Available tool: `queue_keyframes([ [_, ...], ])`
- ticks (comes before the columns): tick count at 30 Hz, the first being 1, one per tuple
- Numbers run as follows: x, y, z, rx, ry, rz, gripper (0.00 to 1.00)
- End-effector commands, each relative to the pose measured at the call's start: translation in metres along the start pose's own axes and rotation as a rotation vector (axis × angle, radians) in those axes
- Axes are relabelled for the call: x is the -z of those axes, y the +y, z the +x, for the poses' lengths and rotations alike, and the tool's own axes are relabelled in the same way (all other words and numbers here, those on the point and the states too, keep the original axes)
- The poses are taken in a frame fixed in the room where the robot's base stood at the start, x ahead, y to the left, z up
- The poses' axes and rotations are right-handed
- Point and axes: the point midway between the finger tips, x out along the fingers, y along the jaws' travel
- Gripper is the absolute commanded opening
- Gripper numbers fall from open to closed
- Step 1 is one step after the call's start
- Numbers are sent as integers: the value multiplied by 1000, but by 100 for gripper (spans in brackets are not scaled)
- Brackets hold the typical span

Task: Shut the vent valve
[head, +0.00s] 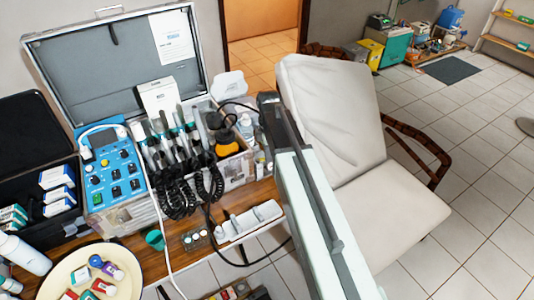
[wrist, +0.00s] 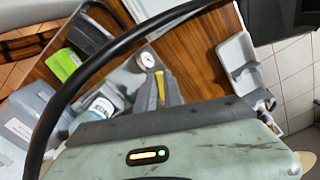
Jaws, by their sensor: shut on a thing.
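In the wrist view, the two grey fingers of my gripper (wrist: 163,91) reach out past my pale green housing. They are closed around a narrow yellow piece (wrist: 160,84), which looks like the lever of the vent valve. Only the yellow piece's upper part shows between the fingers. A small round white gauge (wrist: 147,60) sits just beyond the fingertips. The rest of the valve is hidden by my gripper and housing. In the head view my arm hides the gripper and the valve, so I cannot tell the lever's angle there.
A black hose (wrist: 95,68) arches across the wrist view. A bottle (wrist: 98,108) and a green item (wrist: 64,64) are close on the left. A grey holder (wrist: 240,65) is on the right. A blue control unit (head: 112,175) and a white chair (head: 335,110) flank the work area.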

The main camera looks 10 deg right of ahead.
Motion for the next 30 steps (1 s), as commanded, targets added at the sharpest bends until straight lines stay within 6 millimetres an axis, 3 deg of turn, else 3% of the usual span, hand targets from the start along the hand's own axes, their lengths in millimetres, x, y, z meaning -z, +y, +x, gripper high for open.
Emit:
queue_keyframes([
  [30, 15, -35, 0, 4, -5, 934, 0],
])
